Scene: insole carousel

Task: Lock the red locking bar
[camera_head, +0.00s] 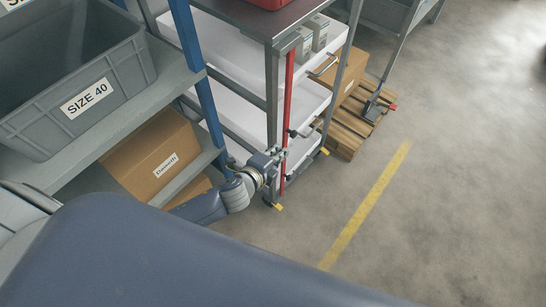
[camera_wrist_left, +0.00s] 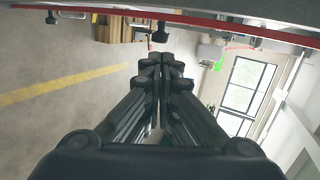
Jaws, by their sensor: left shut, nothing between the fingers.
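The red locking bar (camera_head: 288,105) stands roughly upright along the front corner post of a metal rack with white shelves. In the left wrist view the red bar (camera_wrist_left: 215,21) crosses the top of the picture from side to side. My left gripper (camera_head: 279,153) is beside the lower part of the bar. Its fingers (camera_wrist_left: 162,58) are shut and empty, with a visible gap in the picture between their tips and the bar. Whether they touch the bar cannot be told in the head view. My right gripper is not in view.
A blue-post shelf holds a grey crate (camera_head: 75,85) labelled SIZE 40 and a cardboard box (camera_head: 152,155) to the left. A wooden pallet (camera_head: 350,122) with a box stands behind the rack. The floor (camera_head: 460,190) on the right is clear, with a yellow line (camera_head: 368,202).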

